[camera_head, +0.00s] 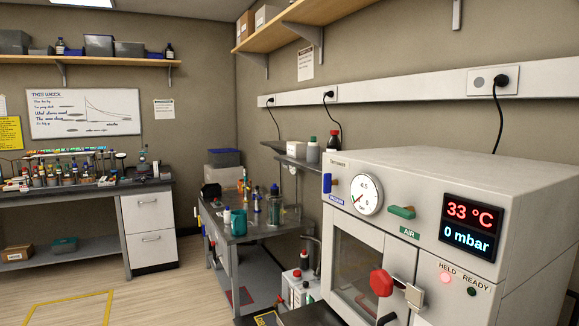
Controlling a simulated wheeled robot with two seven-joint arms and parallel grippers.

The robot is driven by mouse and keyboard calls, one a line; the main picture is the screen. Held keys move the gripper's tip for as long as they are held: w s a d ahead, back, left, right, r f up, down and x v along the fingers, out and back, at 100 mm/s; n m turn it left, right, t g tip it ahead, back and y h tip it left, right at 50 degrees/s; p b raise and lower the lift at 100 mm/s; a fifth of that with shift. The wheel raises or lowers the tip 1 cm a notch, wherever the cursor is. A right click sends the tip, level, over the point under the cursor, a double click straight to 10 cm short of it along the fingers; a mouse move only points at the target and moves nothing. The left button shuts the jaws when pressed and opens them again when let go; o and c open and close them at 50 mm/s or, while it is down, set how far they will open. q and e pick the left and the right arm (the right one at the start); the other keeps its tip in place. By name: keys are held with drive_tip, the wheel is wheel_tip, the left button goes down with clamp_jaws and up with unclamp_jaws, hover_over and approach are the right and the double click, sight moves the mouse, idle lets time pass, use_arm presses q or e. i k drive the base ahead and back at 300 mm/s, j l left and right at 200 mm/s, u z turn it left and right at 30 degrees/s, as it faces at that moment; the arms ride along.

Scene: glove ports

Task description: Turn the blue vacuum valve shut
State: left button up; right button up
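The blue vacuum valve (327,183) is a small lever at the upper left of the front of a white vacuum oven (470,165). Its handle stands upright, above a blue label. A round gauge (366,194) is to its right. Further right is a green valve handle (402,212), lying roughly level above a label reading AIR. A display (469,226) reads 33 °C and 0 mbar. Below it the red HELD lamp (445,278) looks lit and the green READY lamp (472,291) looks dark. Neither of my grippers is in view.
The oven door has a window (357,262) and a latch with a red knob (381,283) that sticks out below the valves. A metal bench (258,228) with bottles stands to the left. Open wooden floor (195,290) lies at the lower left.

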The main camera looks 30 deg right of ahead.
sight(328, 182)
drive_tip(key=i+z, duration=0.3)
drive_tip(key=i, duration=0.15)
drive_tip(key=i+j+z, duration=0.25)
drive_tip(key=i, duration=0.2)
drive_tip(key=i+j+z, duration=0.3)
drive_tip(key=i+l, duration=0.05)
drive_tip(key=i, duration=0.05)
